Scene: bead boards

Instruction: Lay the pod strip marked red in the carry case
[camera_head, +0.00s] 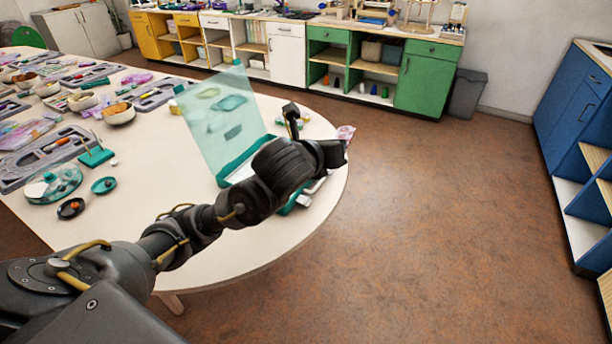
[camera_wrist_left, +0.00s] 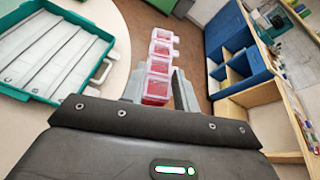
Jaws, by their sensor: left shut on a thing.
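The pod strip marked red (camera_wrist_left: 160,66) is a row of clear pods with pink-red contents. My left gripper (camera_wrist_left: 160,92) is shut on it in the left wrist view, and the strip extends away beyond the fingers. The carry case (camera_wrist_left: 108,36) is a shallow teal tray with a pale, lengthwise-ridged floor and a light handle. It lies open to the left of the strip in that view. In the head view the case (camera_head: 228,165) stands near the round table end with its translucent teal lid (camera_head: 222,120) raised. My left wrist hides much of the case there. My right gripper is not in view.
The white table (camera_head: 150,215) holds grey trays, bowls (camera_head: 118,114) and small teal dishes (camera_head: 104,185) to the left. The raised lid stands behind my left wrist. Open floor lies to the right, with a blue shelf unit (camera_head: 570,110) beyond.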

